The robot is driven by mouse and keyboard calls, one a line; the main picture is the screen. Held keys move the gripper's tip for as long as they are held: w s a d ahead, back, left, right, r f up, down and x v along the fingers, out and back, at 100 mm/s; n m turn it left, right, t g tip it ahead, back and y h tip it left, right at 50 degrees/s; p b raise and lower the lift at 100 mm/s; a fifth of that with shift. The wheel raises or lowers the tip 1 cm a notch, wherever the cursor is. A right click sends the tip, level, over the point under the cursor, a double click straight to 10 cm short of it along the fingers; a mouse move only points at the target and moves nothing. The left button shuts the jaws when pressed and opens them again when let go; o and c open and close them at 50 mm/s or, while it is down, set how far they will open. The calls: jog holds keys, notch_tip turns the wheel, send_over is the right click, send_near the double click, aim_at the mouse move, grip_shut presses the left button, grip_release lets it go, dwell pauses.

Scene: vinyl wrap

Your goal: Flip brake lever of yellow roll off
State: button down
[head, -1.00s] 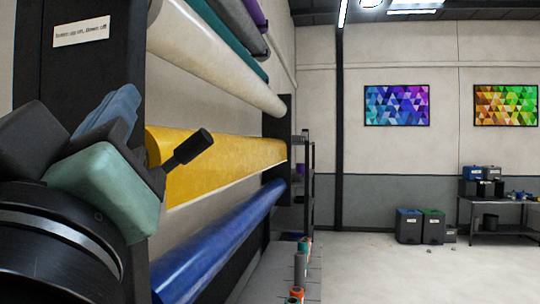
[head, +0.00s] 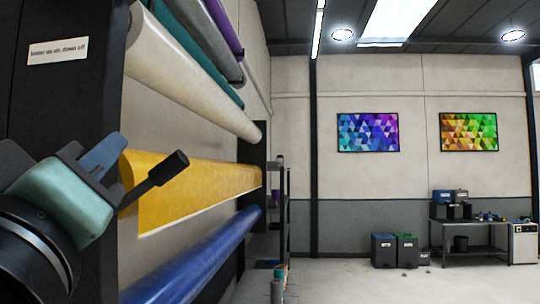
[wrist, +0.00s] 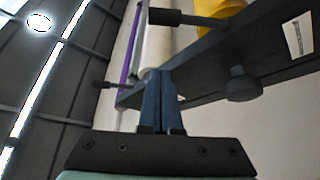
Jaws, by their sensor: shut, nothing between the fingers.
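The yellow roll (head: 205,185) hangs on the rack between a cream roll above and a blue roll below. Its brake lever (head: 168,168), a black bar with a thick black grip, tilts up to the right in front of the roll's near end. My gripper (head: 112,146) is at the left, beside the black post and left of the lever's grip; its blue fingers look apart from the grip. In the wrist view, my gripper (wrist: 152,75) has its fingers together and empty. A black lever grip (wrist: 165,17) lies beyond them, near yellow material (wrist: 218,8).
The black rack post (head: 60,95) bears a white label (head: 58,51). A dark round knob (wrist: 242,85) sticks out right of my fingers. The blue roll (head: 200,262) runs below. Open floor (head: 340,275) lies to the right; bins and a bench stand far back.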

notch_tip(320, 180, up, 4)
jog(key=p, duration=0.3)
send_over(150, 183)
jog(key=s, duration=0.3)
jog(key=f+b, duration=0.1)
jog(key=w+f+b, duration=0.1)
jog(key=d+f, duration=0.1)
jog(key=shift+w+f+b, duration=0.2)
jog(key=shift+f+b, duration=0.2)
jog(key=shift+d+f, duration=0.1)
jog(key=shift+f, duration=0.05)
jog(key=shift+d+f+m+h+b, duration=0.15)
jog(key=shift+m+h+b, duration=0.3)
jog(key=shift+b, duration=0.2)
